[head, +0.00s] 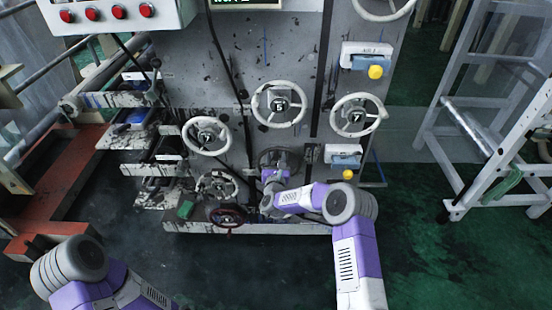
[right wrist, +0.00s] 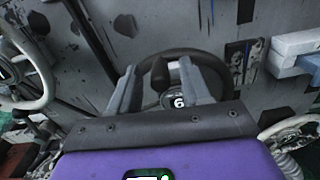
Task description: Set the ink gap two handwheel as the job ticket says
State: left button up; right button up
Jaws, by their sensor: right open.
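A dark handwheel (right wrist: 205,62) with a white number plate reading 6 fills the middle of the right wrist view. Its dark knob (right wrist: 160,72) shows between the two grey fingers of my right gripper (right wrist: 158,68). The fingers are apart, one on each side of the knob; I cannot tell whether they touch it. In the head view my right gripper (head: 274,176) is at this wheel (head: 288,153), low on the grey machine panel, and partly hides it. My left gripper is out of view; only its arm shows at lower left. I cannot read a job ticket.
White handwheels (head: 279,86) (head: 373,118) (head: 189,143) surround the dark one. A dark red handwheel (head: 228,226) sits lower left. Yellow knobs (head: 376,72) are at right. A white ladder (head: 462,130) stands far right. The green floor (head: 430,250) is open at lower right.

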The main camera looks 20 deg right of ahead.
jog(key=shift+w+d, duration=0.15)
jog(key=shift+w, duration=0.35)
grip_shut()
